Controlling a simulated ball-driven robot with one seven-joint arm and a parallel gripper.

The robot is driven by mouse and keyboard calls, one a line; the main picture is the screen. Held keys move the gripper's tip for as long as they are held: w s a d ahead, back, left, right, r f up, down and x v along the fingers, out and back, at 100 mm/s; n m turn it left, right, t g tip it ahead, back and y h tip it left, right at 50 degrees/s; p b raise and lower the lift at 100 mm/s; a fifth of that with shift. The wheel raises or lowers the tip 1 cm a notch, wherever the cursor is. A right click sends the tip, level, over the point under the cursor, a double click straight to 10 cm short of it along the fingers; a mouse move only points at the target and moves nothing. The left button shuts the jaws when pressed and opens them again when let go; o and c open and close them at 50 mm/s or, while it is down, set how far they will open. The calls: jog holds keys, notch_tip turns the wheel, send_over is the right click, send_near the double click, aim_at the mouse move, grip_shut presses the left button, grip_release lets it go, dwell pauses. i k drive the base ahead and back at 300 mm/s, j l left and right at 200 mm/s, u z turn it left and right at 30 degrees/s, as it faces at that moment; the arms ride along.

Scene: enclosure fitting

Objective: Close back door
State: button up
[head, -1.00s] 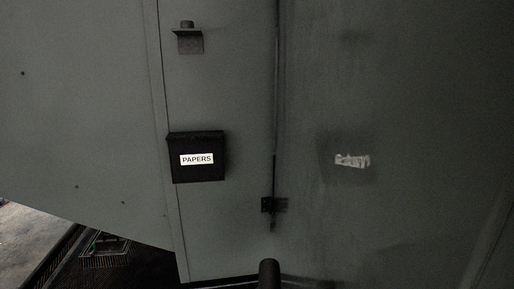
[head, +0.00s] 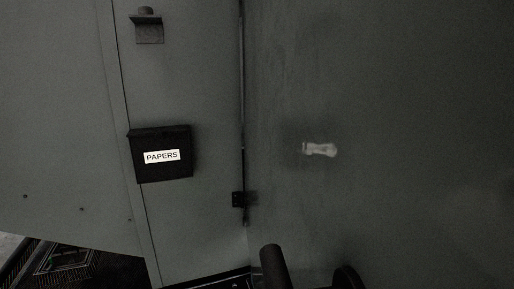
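Grey metal panels fill the head view. A narrow upright panel (head: 190,90) carries a black box (head: 163,172) labelled PAPERS and a small dark bracket (head: 149,32). A vertical seam with a dark rod and a small dark fitting (head: 238,199) parts it from a wide grey panel (head: 410,120) on the right. That panel has a blurred whitish mark (head: 319,150). I cannot tell for certain which panel is the back door, or how far open it is. My gripper is not recognisable in view.
A dark cylinder (head: 273,266) and a dark rounded part (head: 347,278) show at the bottom edge, perhaps parts of my arm. Another grey panel (head: 50,120) fills the left. Below it, a dark grated item (head: 65,257) and a strip of lighter floor show.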

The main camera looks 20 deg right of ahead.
aim_at(378, 135)
jog(key=k+l, duration=0.15)
jog(key=l, duration=0.15)
jog(key=j+u, duration=0.35)
jog(key=i+j+u, duration=0.1)
jog(key=u, duration=0.25)
jog(key=i+j+u, duration=0.1)
jog(key=j+u, duration=0.25)
